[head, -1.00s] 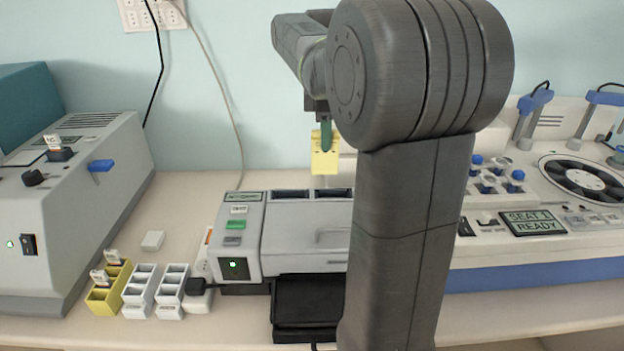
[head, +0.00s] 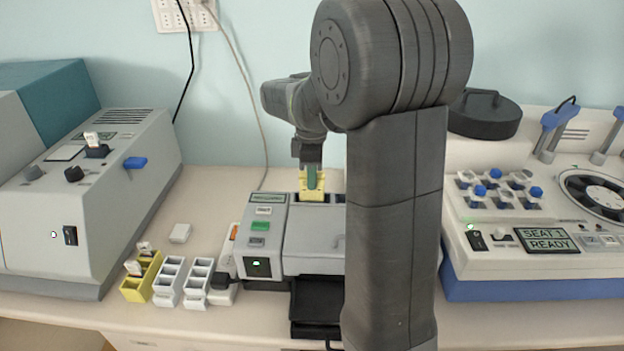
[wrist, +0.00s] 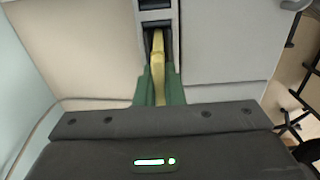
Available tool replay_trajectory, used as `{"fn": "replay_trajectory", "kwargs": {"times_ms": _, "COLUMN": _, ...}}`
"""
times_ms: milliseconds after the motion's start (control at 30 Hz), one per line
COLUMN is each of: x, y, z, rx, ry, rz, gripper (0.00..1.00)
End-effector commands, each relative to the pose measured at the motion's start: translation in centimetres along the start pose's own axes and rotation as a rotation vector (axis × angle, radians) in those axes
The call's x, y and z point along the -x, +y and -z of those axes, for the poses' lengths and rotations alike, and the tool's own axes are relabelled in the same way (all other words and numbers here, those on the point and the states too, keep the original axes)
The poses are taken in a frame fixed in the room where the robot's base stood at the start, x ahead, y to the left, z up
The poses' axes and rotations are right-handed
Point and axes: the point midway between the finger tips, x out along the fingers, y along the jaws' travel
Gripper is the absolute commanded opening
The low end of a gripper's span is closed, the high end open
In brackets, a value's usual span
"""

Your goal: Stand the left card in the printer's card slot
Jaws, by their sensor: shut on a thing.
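My gripper (head: 312,178) has green fingers and is shut on a yellow card (head: 311,192). It holds the card upright at the back of the grey printer (head: 316,241). In the wrist view the card (wrist: 158,62) is seen nearly edge-on between the green fingers (wrist: 159,92). Its far end is at a dark slot (wrist: 154,5) in the printer's top; I cannot tell how deep its lower edge is in the slot. My arm hides the printer's right side in the head view.
On the left stand a yellow rack (head: 135,292) with white-topped pieces and two white racks (head: 170,298) (head: 198,300). A grey machine (head: 100,210) is further left.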

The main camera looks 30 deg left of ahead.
Motion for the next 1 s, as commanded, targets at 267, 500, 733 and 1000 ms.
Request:
{"fn": "replay_trajectory", "kwargs": {"times_ms": 267, "x": -1.2, "y": 0.0, "z": 0.0, "rx": 0.0, "ry": 0.0, "rz": -0.001, "gripper": 0.0}}
{"fn": "replay_trajectory", "kwargs": {"times_ms": 500, "x": -1.6, "y": 0.0, "z": 0.0, "rx": 0.0, "ry": 0.0, "rz": -0.001, "gripper": 0.0}}
{"fn": "replay_trajectory", "kwargs": {"times_ms": 733, "x": -1.5, "y": 0.0, "z": 0.0, "rx": 0.0, "ry": 0.0, "rz": -0.001, "gripper": 0.3}}
{"fn": "replay_trajectory", "kwargs": {"times_ms": 1000, "x": -0.7, "y": 0.0, "z": 0.0, "rx": 0.0, "ry": 0.001, "rz": -0.002, "gripper": 0.3}}
